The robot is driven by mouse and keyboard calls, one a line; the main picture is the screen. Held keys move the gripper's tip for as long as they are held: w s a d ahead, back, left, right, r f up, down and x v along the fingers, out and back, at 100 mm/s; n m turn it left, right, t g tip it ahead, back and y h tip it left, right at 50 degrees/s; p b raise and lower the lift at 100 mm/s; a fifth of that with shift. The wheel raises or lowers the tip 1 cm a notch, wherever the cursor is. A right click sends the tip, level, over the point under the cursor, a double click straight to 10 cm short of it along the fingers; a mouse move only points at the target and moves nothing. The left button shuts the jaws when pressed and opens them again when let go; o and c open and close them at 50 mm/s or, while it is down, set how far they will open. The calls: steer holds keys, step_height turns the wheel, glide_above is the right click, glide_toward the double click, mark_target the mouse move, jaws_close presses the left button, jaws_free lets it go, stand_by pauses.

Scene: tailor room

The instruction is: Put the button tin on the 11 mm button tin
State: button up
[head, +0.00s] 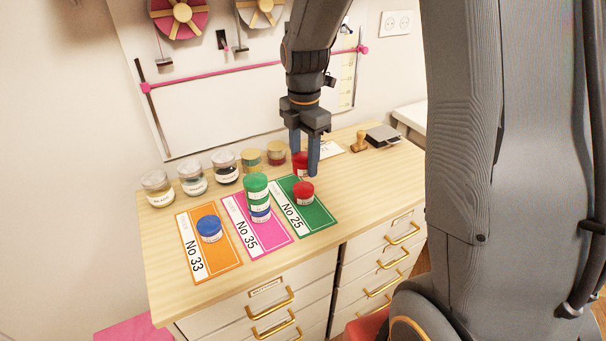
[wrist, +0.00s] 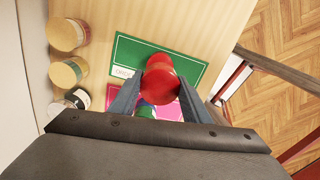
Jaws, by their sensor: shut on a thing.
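My gripper (head: 306,168) is shut on a red button tin (head: 299,161) and holds it upright above the back part of the green No 25 card. In the wrist view the held red tin (wrist: 160,75) sits between the two fingertips. A second red tin (head: 303,193) stands on the green card (head: 320,216), in front of and lower than the held one, apart from it in the head view. Green tins (head: 256,183) are stacked on a blue tin (head: 261,214) on the pink No 35 card. The size labels are too small to read, so I cannot tell which tin is 11 mm.
A blue tin (head: 209,228) stands on the orange No 33 card (head: 197,264). Several glass jars (head: 194,179) line the back of the wooden top. A stamp (head: 361,141) and ink pad (head: 383,135) lie at the back right. The right front of the top is clear.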

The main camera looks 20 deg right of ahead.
mark_target(304, 187)
steer(key=shift+f+p, duration=0.55)
steer(key=shift+f, duration=2.2)
steer(key=shift+f, duration=0.2)
steer(key=o, duration=1.1)
steer(key=shift+r, duration=0.1)
step_height(304, 187, up, 12)
steer(key=b, duration=0.3)
steer(key=s+f+m, duration=0.4)
steer(key=s+m, duration=0.3)
steer(key=m, duration=0.4)
steer(key=s+f+m+t, duration=0.1)
steer(key=s+f+m, duration=0.3)
steer(key=s+m, duration=0.4)
steer(key=shift+f+m, duration=0.3)
steer(key=shift+m, duration=1.2)
